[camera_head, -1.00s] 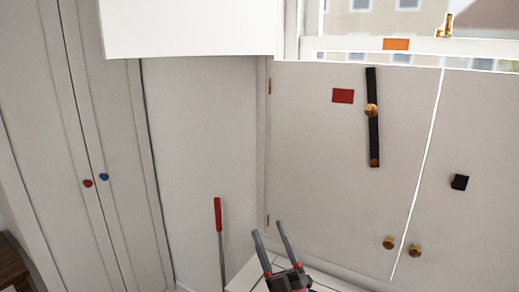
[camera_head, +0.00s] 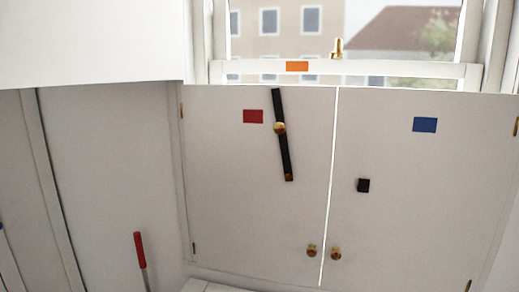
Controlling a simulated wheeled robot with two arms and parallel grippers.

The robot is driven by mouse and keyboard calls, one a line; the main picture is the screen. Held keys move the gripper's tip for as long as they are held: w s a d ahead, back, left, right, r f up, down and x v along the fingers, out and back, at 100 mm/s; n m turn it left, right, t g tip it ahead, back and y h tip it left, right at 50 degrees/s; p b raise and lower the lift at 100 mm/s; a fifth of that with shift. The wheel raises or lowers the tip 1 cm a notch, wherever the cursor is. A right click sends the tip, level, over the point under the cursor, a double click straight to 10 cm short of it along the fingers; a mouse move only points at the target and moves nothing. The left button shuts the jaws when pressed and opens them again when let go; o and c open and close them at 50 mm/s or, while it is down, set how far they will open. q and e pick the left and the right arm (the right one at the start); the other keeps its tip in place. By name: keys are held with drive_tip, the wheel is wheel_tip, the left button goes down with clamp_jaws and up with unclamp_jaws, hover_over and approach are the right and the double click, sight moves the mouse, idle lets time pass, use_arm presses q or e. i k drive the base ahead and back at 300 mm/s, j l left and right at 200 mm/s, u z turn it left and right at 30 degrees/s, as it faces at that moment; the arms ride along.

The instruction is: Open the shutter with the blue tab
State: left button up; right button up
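The shutter with the blue tab (camera_head: 425,125) is the right one of two pale panels below the window. This right shutter (camera_head: 420,220) stands shut, with a small brass knob (camera_head: 336,254) at its lower left and a black block (camera_head: 363,185) higher up. The left shutter (camera_head: 225,200) is also shut and bears a red tab (camera_head: 253,116), a brass knob (camera_head: 312,250) and a black bar (camera_head: 283,140) on a brass pivot. The bar hangs nearly upright, tilted slightly, clear of the black block. Neither gripper shows now.
A window with an orange tab (camera_head: 297,66) and a brass latch (camera_head: 337,48) is above the shutters. A red-handled rod (camera_head: 140,250) stands at the lower left. A white panel (camera_head: 90,40) juts in at the upper left.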

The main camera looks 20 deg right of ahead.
sight(417, 177)
drive_tip(key=z, duration=1.4)
